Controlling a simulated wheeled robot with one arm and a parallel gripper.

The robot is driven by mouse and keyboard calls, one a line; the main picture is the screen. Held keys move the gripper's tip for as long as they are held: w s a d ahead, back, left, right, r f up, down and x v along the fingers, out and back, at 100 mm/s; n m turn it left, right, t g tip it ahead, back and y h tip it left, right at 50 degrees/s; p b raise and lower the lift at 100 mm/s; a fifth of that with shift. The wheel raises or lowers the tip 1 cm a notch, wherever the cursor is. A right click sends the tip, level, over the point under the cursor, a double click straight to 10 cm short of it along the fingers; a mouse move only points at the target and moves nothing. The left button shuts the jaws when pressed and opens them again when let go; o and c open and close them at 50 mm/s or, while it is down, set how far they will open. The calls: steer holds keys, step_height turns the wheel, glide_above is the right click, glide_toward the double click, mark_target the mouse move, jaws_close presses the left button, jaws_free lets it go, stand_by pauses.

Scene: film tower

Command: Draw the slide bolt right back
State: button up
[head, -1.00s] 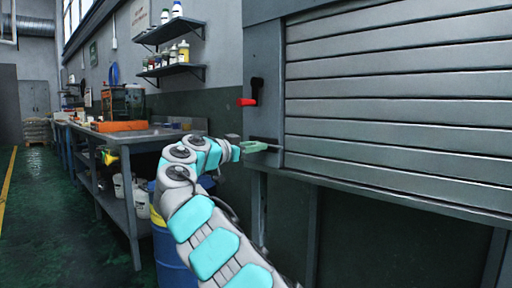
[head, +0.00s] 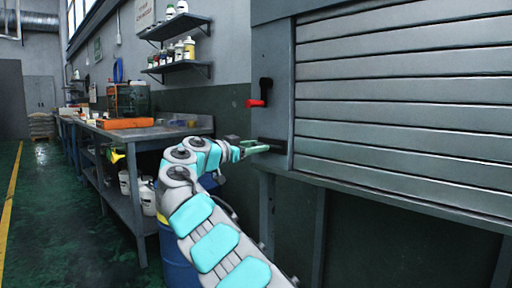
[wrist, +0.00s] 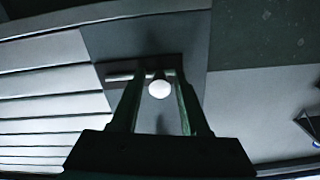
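The slide bolt (head: 273,143) is a small dark fitting low on the frame at the left edge of the slatted shutter. In the wrist view, its dark plate (wrist: 172,66) carries a pale rod (wrist: 121,77) and a round white knob (wrist: 159,89). My gripper (head: 262,149), with green fingers, points at the bolt from the left. In the wrist view, my gripper (wrist: 160,90) is open, with one finger on each side of the knob. I cannot tell whether the fingers touch the knob or how deep they reach.
A red-handled black lever (head: 262,94) is on the frame above the bolt. The grey shutter (head: 400,110) fills the right. A workbench (head: 135,132), shelves (head: 178,66) and a blue barrel (head: 176,258) stand to the left. The green floor (head: 60,220) is open at far left.

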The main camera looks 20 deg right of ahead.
steer(key=shift+o, duration=0.3)
steer(key=shift+a, duration=0.1)
steer(key=v, duration=0.7)
steer(key=shift+s+a+b, duration=0.15)
steer(key=shift+a+b, duration=0.15)
steer(key=shift+b, duration=0.15)
